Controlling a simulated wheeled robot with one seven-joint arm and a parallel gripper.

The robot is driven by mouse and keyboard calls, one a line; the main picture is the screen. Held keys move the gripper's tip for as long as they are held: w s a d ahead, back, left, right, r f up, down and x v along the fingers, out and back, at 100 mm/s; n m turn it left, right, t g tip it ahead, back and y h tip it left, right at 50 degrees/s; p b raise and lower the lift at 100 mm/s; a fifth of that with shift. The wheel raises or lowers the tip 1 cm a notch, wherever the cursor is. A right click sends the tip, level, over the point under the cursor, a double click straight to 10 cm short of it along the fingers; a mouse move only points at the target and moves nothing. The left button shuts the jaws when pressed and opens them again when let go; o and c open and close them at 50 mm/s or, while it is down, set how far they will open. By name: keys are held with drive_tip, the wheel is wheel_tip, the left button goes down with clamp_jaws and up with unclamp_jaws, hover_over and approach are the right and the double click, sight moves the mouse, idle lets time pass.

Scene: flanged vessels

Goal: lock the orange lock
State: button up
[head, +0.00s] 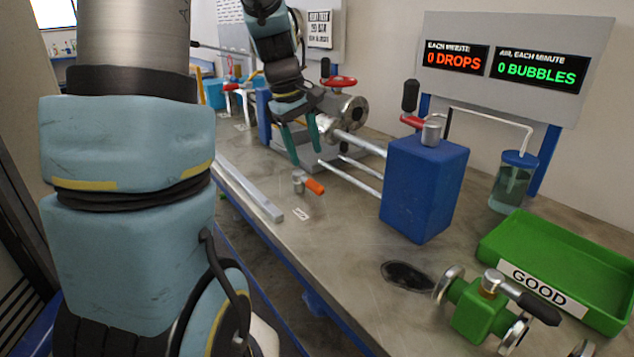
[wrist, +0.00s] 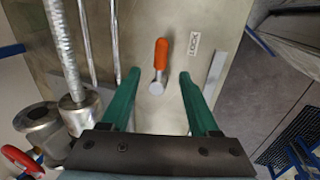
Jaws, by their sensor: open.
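The orange lock is a small lever with an orange handle (head: 315,186) and a round metal pivot (head: 298,182), standing on the metal bench. In the wrist view the handle (wrist: 161,54) points up the picture from the pivot (wrist: 156,88). A small white label reading LOCK (wrist: 194,43) lies on the bench to the right of the handle, apart from it; it also shows in the head view (head: 301,214). My gripper (head: 307,160) has teal fingers, open and empty, above the lever. In the wrist view the lever appears between the fingertips (wrist: 158,75).
Metal rods (head: 350,178) and a flanged vessel (head: 350,112) with a red handwheel stand beside the gripper. A blue box (head: 424,188), a green tray (head: 560,262) marked GOOD and a green valve (head: 482,310) are nearer. A metal bar (head: 248,192) runs along the bench's edge.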

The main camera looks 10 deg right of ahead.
sight(314, 183)
drive_tip(key=x, duration=0.9)
drive_tip(key=shift+f+p, duration=0.1)
drive_tip(key=shift+p, duration=0.2)
clamp_jaws()
idle(1.0)
